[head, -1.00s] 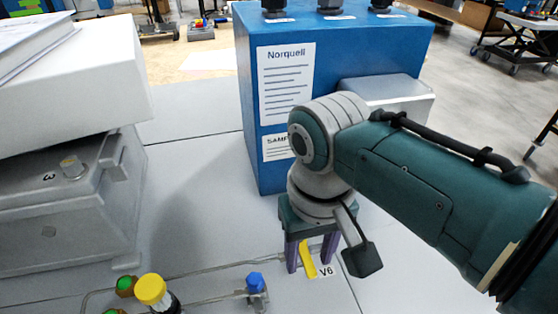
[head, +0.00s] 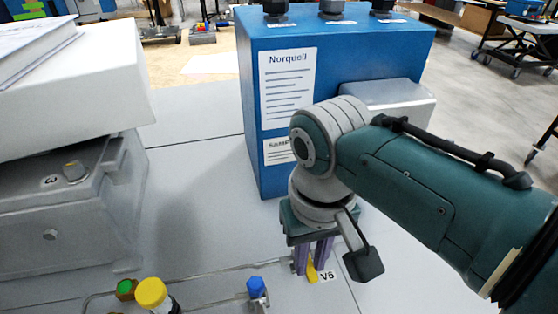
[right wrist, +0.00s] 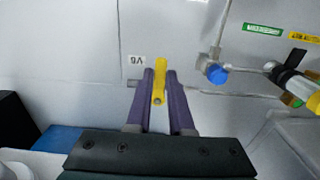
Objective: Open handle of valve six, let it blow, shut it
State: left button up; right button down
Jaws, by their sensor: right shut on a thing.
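The yellow handle (head: 312,273) of valve six stands beside its V6 label (head: 327,276) on the pale bench top. My right gripper (head: 311,264) reaches down from above, its purple fingers shut on this handle. In the right wrist view the yellow handle (right wrist: 160,80) lies between the two fingers (right wrist: 160,92), with the V6 label (right wrist: 136,60) to its left. The handle looks crosswise to the thin pipe. The valve body is mostly hidden by the fingers. My left gripper is not in view.
A blue Norquell cabinet (head: 221,110) stands just behind my right gripper. A blue-knobbed valve (head: 257,288) and a yellow-capped part (head: 151,293) sit to the left along the thin pipe (head: 205,278). A grey housing (head: 60,215) fills the left side.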

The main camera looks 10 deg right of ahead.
jog(key=shift+d, duration=0.1)
jog(key=n+p, duration=0.1)
jog(key=d+n, duration=0.1)
jog(key=n, duration=0.1)
jog(key=shift+w+d+r+n+p, duration=0.1)
jog(key=shift+n+p, duration=0.2)
jog(key=shift+p, duration=0.05)
jog(key=shift+w+d+n, duration=0.15)
jog(key=shift+d+n, duration=0.15)
jog(key=shift+n, duration=0.6)
jog(key=n, duration=0.2)
jog(key=shift+w+d+n, duration=0.3)
jog(key=shift+d+n, duration=0.05)
jog(key=shift+n, duration=0.05)
jog(key=n, duration=0.2)
jog(key=shift+w+d+n, duration=0.3)
jog(key=shift+w+n, duration=0.05)
jog(key=shift+n, duration=0.05)
jog(key=n, duration=0.1)
jog(key=w+n+b, duration=0.1)
jog(key=shift+d+f+n, duration=0.2)
jog(key=shift+d+n, duration=0.05)
jog(key=shift+n, duration=0.05)
jog(key=shift+w+d+n+b, duration=0.1)
jog(key=shift+w+n+b, duration=0.3)
jog(key=shift+n, duration=0.65)
jog(key=shift+w+n+b, duration=0.25)
jog(key=shift+n+b, duration=0.2)
jog(key=shift+n, duration=0.6)
